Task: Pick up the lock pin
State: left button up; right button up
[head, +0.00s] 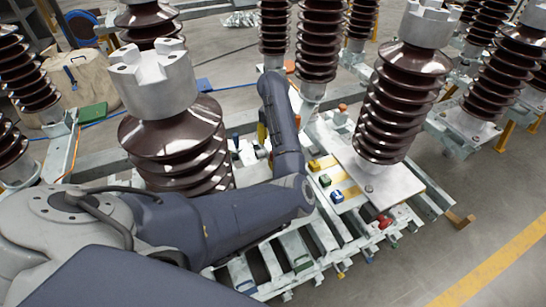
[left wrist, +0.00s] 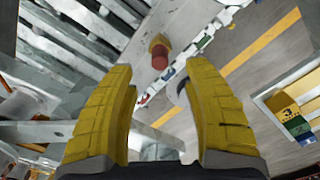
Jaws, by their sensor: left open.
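In the left wrist view, a short red cylinder with a yellow-orange collar (left wrist: 159,55) sits on a grey metal beam. It looks like the lock pin, though I cannot be sure. My left gripper (left wrist: 158,72) has two yellow fingers spread wide and nothing between them. The red piece shows just beyond the fingertips, roughly centred between them and apart from both. In the head view, my left arm bends over the frame and hides most of its gripper; a bit of yellow finger (head: 262,133) shows beside the forearm. My right gripper is in neither view.
Brown ribbed insulators (head: 172,140) with pale metal caps stand close around the arm, with another (head: 400,100) to the right. A plate carries yellow (head: 314,165), green (head: 325,181) and blue (head: 337,196) blocks. A red part (head: 384,221) sits at the frame's front edge. Open floor lies right.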

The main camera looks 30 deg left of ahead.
pick_arm(q)
jog(key=shift+s+f, duration=0.2)
jog(key=shift+f, duration=2.95)
grip_shut()
